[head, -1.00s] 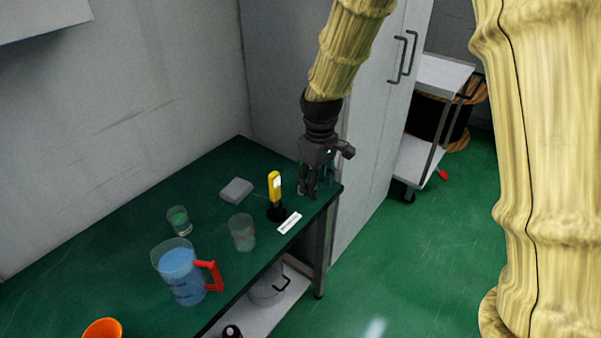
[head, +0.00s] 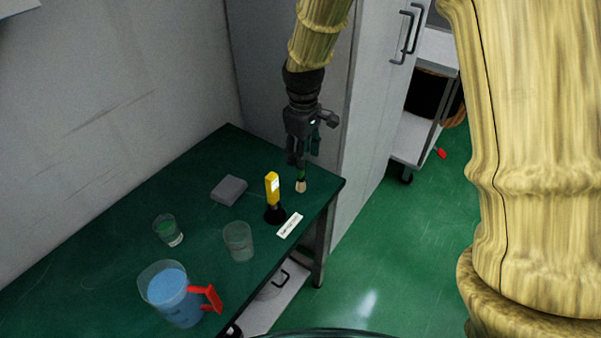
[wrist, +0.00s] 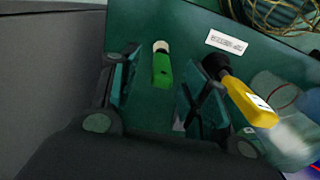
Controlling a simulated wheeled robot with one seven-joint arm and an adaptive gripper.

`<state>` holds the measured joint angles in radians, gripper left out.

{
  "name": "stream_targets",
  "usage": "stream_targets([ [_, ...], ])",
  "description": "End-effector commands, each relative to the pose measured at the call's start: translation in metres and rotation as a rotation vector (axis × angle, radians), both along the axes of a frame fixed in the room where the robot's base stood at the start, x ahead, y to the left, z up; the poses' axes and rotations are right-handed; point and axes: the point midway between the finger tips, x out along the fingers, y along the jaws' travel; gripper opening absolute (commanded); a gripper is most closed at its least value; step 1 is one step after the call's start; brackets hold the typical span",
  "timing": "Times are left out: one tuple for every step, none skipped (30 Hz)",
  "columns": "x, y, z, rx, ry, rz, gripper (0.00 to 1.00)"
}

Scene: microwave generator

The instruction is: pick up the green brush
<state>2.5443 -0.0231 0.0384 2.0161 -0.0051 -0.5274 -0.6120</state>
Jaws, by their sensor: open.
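The green brush (head: 301,173) has a green handle and pale bristles. It shows below my gripper (head: 303,160) in the head view, near the right end of the green table. In the wrist view the brush (wrist: 162,70) lies between the two fingers of my gripper (wrist: 155,88), its bristles pointing away. The fingers are open, with a gap visible on each side of the handle. The upper handle is hidden by the gripper in the head view. I cannot tell whether the bristles touch the table.
A yellow tool with a black end (head: 272,188) and a white label (head: 289,225) are close by. A grey block (head: 229,189), two glasses (head: 238,241) (head: 168,230) and a blue-filled jug (head: 172,292) stand further left. A cabinet (head: 375,110) rises behind the table.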

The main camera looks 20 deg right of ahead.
Motion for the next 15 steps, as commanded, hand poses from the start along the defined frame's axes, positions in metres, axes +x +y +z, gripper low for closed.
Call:
stream_targets([
  [0.0, 0.0, -0.002, 0.0, 0.0, 0.0, 0.46],
  [0.0, 0.0, -0.003, -0.001, 0.001, 0.0, 0.46],
  [0.0, 0.001, -0.005, 0.0, 0.001, 0.0, 0.46],
  [0.0, 0.001, -0.008, 0.0, 0.002, 0.001, 0.46],
  [0.0, 0.002, -0.01, 0.0, 0.002, 0.001, 0.46],
  [0.001, 0.003, -0.015, 0.0, 0.004, 0.001, 0.46],
  [0.001, 0.003, -0.018, 0.0, 0.004, 0.001, 0.46],
  [0.001, 0.004, -0.022, 0.0, 0.003, 0.001, 0.46],
  [0.001, 0.004, -0.027, 0.0, 0.004, 0.001, 0.46],
  [0.002, 0.005, -0.03, 0.0, 0.004, 0.001, 0.46],
  [0.002, 0.005, -0.034, -0.001, 0.003, 0.002, 0.46],
  [0.002, 0.005, -0.039, -0.001, 0.003, 0.002, 0.46],
  [0.002, 0.005, -0.042, 0.0, 0.002, 0.002, 0.46],
  [0.002, 0.005, -0.045, 0.0, 0.002, 0.002, 0.46],
  [0.002, 0.005, -0.047, 0.0, 0.002, 0.002, 0.46],
])
